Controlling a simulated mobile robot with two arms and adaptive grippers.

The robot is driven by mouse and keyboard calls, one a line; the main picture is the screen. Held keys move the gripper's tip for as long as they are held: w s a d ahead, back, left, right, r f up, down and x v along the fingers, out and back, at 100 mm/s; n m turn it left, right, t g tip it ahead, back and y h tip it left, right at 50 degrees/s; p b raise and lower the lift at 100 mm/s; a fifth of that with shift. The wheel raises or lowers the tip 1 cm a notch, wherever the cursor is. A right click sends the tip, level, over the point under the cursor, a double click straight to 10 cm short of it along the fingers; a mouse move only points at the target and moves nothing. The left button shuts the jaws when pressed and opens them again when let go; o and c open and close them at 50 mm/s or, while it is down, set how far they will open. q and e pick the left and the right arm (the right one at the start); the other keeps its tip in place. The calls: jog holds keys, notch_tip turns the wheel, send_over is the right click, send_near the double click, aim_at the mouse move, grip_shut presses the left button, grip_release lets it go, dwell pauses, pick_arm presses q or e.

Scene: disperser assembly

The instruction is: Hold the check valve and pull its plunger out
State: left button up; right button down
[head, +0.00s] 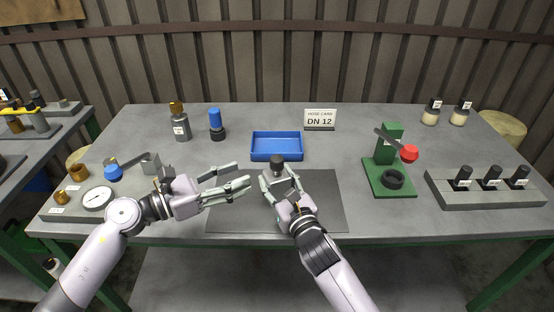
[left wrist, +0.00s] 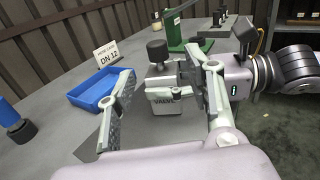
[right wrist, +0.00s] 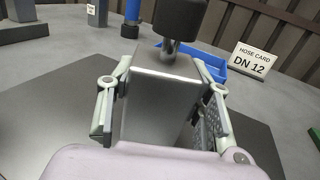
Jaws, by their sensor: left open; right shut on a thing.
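The check valve is a grey metal block (right wrist: 160,95) with a black-knobbed plunger (right wrist: 180,18) on a short metal stem at its top. In the left wrist view the block (left wrist: 165,100) carries a label, partly hidden by fingers, and the black knob (left wrist: 157,50) stands above it. My right gripper (head: 279,184) is shut on the block from its sides, over the dark mat (head: 240,218). The knob (head: 277,160) is free above the fingers. My left gripper (head: 240,178) is open and empty, to the left of the valve, its fingers pointing towards it.
A blue tray (head: 277,156) and a hose card (head: 320,117) reading DN 12 stand behind the valve. A green press (head: 388,170) with a red-knobbed lever is to the right. A gauge (head: 97,198) and brass fittings lie at the left. The mat's right part is clear.

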aim_at(276, 157)
pick_arm(q)
jog(key=shift+t, duration=0.3)
jog(key=x, duration=1.1)
jog(key=shift+w+d+f, duration=0.15)
jog(key=shift+w+f, duration=0.1)
jog(key=shift+f, duration=0.05)
jog(key=shift+c, duration=0.5)
grip_shut()
